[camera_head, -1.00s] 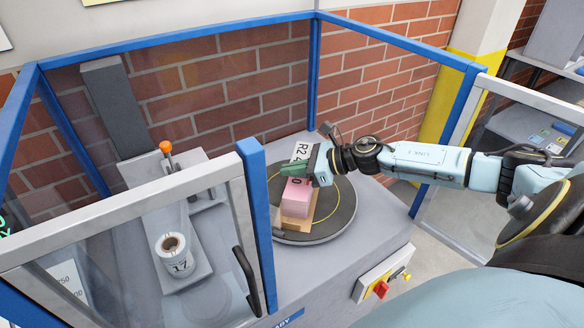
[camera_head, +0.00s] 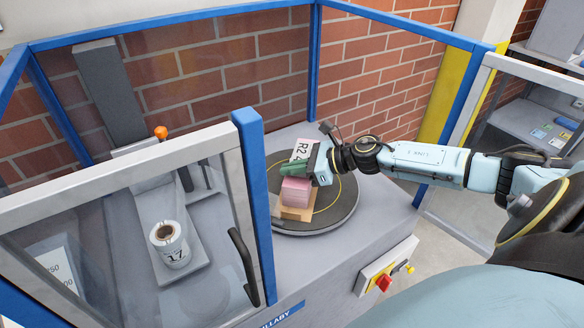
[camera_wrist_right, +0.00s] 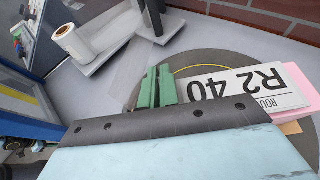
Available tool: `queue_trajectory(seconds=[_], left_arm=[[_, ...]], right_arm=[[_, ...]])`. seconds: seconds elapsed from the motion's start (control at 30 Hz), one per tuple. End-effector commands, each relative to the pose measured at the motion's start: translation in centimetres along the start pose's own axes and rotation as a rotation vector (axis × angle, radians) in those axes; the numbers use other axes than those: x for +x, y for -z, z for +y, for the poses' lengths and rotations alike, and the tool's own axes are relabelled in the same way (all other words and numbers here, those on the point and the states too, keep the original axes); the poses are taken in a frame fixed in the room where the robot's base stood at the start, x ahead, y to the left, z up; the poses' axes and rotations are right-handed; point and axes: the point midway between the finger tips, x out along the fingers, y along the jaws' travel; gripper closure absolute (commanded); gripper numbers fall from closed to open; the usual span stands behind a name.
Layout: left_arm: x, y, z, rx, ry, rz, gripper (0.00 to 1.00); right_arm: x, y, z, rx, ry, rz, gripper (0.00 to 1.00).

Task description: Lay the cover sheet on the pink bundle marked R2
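The pink bundle (camera_head: 296,193) sits on a tan board on the round dark turntable. A white sheet printed R2 40 (camera_head: 301,150) lies over the bundle's far part; it also shows upside down in the right wrist view (camera_wrist_right: 243,88), with a pink edge (camera_wrist_right: 297,82) beyond it. My right gripper (camera_head: 290,169) reaches in from the right, low over the bundle. Its green fingers (camera_wrist_right: 156,88) are close together beside the sheet's near end. I see nothing clearly between them; the near end is partly hidden. My left gripper is out of view.
The turntable (camera_head: 345,205) stands on a grey bench inside blue-framed glass panels. A white roll marked 17 (camera_head: 170,247) stands on a grey plate at the left, near an orange-knobbed lever (camera_head: 161,132). A control box (camera_head: 386,270) is on the bench front.

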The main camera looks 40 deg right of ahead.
Motion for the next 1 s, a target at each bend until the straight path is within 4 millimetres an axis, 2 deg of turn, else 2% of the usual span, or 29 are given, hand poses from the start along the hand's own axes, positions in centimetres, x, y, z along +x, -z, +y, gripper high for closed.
queue_trajectory(seconds=[0.43,0.6,0.67,1.0], left_arm=[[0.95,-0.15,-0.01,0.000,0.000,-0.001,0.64],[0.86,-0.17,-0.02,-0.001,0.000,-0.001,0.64],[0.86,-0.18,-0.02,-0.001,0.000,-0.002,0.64],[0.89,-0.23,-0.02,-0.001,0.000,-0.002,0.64]], right_arm=[[0.40,0.96,0.00,0.000,0.000,0.000,1.00],[0.36,0.88,0.00,0.001,0.000,0.000,0.77],[0.36,0.87,0.00,0.000,0.000,0.000,0.72],[0.07,0.97,0.01,0.001,0.000,0.002,0.72]])
